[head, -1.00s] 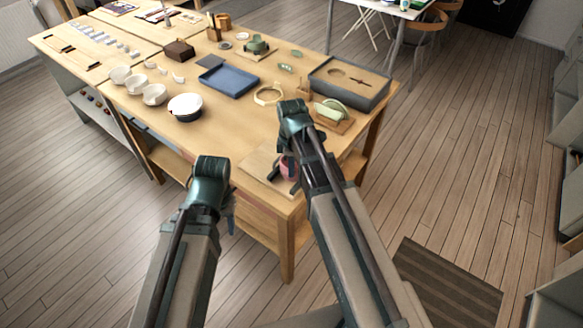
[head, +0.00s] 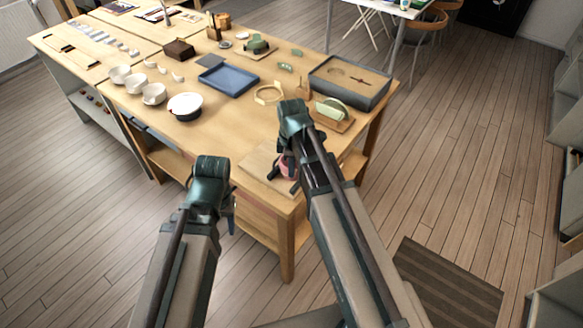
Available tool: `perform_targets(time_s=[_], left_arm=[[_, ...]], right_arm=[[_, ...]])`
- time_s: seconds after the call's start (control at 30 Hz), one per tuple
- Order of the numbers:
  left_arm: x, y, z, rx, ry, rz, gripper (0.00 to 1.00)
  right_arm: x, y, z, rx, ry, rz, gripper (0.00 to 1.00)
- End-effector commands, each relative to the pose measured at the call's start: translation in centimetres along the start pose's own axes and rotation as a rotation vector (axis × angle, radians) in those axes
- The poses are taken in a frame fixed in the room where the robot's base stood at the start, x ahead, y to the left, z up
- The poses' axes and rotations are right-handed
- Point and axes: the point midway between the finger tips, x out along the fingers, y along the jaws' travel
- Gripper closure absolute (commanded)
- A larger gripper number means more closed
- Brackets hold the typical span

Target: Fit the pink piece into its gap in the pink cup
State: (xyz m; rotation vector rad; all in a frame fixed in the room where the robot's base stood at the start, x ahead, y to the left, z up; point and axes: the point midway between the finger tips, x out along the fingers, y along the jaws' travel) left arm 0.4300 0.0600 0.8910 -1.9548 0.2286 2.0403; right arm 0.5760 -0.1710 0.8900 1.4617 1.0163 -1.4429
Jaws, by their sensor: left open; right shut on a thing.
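The pink cup (head: 286,166) stands on a pale board (head: 257,161) at the table's near right corner. It is mostly hidden behind my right gripper. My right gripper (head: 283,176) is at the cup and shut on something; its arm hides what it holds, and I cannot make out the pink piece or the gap. My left gripper (head: 232,212) is open and empty, off the table's front edge and to the left of the board.
A white bowl (head: 185,106) and several smaller bowls stand at the left. A blue tray (head: 229,81), a pale ring (head: 268,94), a green dish on a stand (head: 333,110) and a grey box (head: 349,82) lie beyond. Bare tabletop lies left of the board.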

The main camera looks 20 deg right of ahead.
Motion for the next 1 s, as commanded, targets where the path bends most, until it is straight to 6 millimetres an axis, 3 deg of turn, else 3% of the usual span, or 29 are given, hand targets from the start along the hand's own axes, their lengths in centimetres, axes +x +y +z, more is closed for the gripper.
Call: perform_targets(time_s=[0.23,0.3,0.43,0.67,0.83,1.0], left_arm=[[0.01,0.0,0.0,0.0,0.0,0.0,0.5],[0.01,0.0,0.0,0.0,0.0,0.0,0.5],[0.01,0.0,0.0,0.0,0.0,0.0,0.5],[0.01,0.0,0.0,0.0,0.0,0.0,0.5],[0.01,0.0,0.0,0.0,0.0,0.0,0.5],[0.01,0.0,0.0,0.0,0.0,0.0,0.5]], right_arm=[[0.01,-0.02,0.04,0.0,-0.001,0.0,1.0],[0.01,-0.01,0.04,0.0,-0.001,0.0,0.81],[0.01,-0.01,0.03,0.0,-0.001,0.0,0.57],[0.01,-0.01,0.02,0.0,0.0,0.0,0.55],[0.01,0.0,0.01,0.0,0.0,0.0,0.25],[0.01,0.0,0.0,0.0,0.0,0.0,0.25]])
